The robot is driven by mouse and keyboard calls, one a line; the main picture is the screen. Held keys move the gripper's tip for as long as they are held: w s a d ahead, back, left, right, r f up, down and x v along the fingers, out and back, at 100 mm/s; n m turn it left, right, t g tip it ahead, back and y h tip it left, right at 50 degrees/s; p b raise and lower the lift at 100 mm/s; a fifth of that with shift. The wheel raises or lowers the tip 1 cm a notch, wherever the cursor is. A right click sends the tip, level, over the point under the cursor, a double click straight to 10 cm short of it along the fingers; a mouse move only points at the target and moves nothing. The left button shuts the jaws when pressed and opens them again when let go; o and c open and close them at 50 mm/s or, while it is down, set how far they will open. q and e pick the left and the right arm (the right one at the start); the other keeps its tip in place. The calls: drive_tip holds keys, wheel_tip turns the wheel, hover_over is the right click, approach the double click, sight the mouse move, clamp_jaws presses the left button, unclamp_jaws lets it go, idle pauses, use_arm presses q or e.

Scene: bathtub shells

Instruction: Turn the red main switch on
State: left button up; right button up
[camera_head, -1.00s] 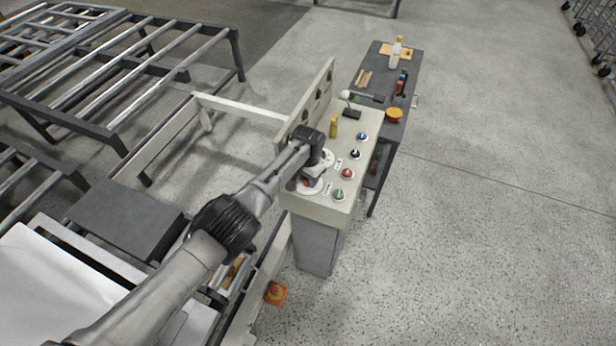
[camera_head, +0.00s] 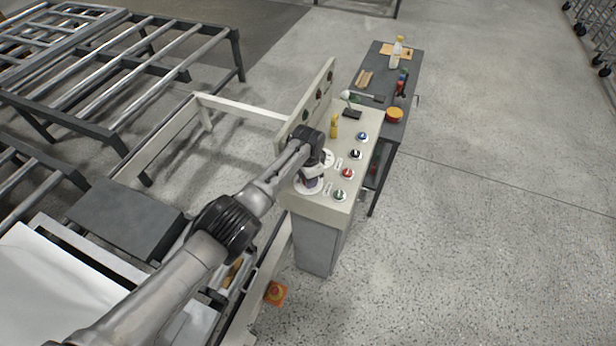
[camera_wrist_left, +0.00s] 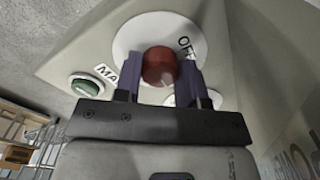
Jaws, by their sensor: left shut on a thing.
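The red main switch (camera_wrist_left: 159,66) is a round red knob on a white disc (camera_wrist_left: 150,32) with "OFF" and part of "MAIN" lettered near it in the left wrist view. My left gripper (camera_wrist_left: 159,80) is shut on the knob, with one dark finger on each side of it. In the head view my left gripper (camera_head: 310,180) is over the front left corner of the pale control console (camera_head: 318,212), and the knob is mostly hidden by it. My right gripper is not in view.
Beside the switch are a green button (camera_head: 339,195), a red button (camera_head: 347,173), a black button (camera_head: 355,154) and a blue button (camera_head: 362,136). A grey cart (camera_head: 370,60) stands behind.

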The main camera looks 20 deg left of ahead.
use_arm(q)
drive_tip(key=o, duration=0.9)
drive_tip(key=shift+r, duration=0.55)
wheel_tip(320, 180, up, 13)
drive_tip(key=p, duration=0.3)
drive_tip(key=shift+f, duration=0.15)
